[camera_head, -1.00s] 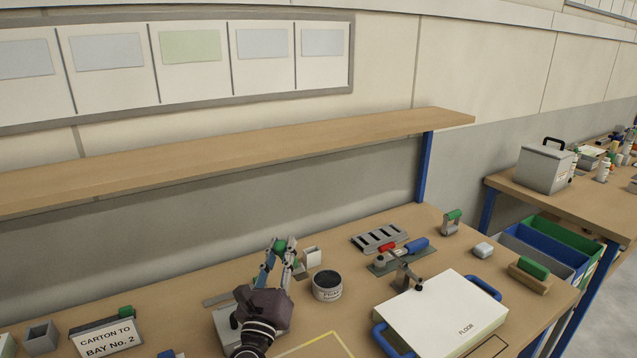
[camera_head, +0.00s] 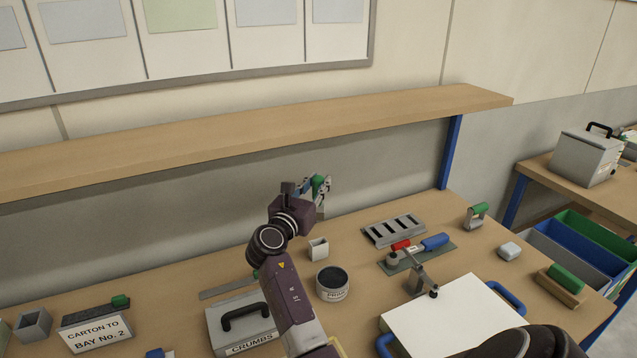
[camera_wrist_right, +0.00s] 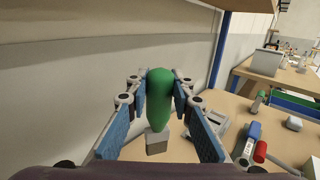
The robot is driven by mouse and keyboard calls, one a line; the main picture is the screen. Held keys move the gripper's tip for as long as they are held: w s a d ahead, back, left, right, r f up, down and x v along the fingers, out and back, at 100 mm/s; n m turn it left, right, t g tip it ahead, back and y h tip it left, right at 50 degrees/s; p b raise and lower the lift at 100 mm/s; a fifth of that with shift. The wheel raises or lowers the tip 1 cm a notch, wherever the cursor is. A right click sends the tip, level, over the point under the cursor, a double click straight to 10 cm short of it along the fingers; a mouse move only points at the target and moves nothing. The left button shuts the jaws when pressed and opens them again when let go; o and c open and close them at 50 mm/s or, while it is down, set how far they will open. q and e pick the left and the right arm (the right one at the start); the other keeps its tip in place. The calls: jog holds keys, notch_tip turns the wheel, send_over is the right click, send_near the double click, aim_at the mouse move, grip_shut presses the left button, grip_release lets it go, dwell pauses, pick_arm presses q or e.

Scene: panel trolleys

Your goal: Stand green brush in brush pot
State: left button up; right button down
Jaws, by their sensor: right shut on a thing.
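My right gripper (camera_head: 318,187) is shut on the green brush (camera_head: 320,182), above the bench. In the right wrist view the brush's rounded green handle (camera_wrist_right: 160,92) stands between the blue finger pads. A grey block shows just below the handle there; I cannot tell whether it is the brush's lower end or a pot. A grey square pot (camera_head: 33,326) stands at the far left. My left gripper is not in view.
A round tin (camera_head: 332,284) stands close to the pale pot. A grey box marked CRUMBS (camera_head: 243,325) is left of it, partly behind my right arm. A wooden shelf (camera_head: 250,135) runs behind.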

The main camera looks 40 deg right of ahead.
jog(key=shift+d+r+p, duration=0.1)
jog(key=shift+p, duration=0.3)
jog(key=shift+f+b, duration=0.5)
jog(key=shift+f, duration=0.35)
notch_tip(320, 180, down, 3)
jog(key=shift+r+b, duration=0.15)
jog(key=shift+b, duration=0.5)
jog(key=shift+f+b, duration=0.3)
jog(key=shift+f, duration=1.1)
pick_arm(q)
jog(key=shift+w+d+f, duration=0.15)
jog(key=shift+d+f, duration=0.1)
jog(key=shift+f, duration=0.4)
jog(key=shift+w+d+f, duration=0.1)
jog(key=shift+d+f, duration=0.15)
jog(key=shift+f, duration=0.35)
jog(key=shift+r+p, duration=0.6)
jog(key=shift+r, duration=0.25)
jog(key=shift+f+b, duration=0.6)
pick_arm(e)
jog(key=shift+s+f, duration=0.1)
jog(key=shift+f, duration=0.8)
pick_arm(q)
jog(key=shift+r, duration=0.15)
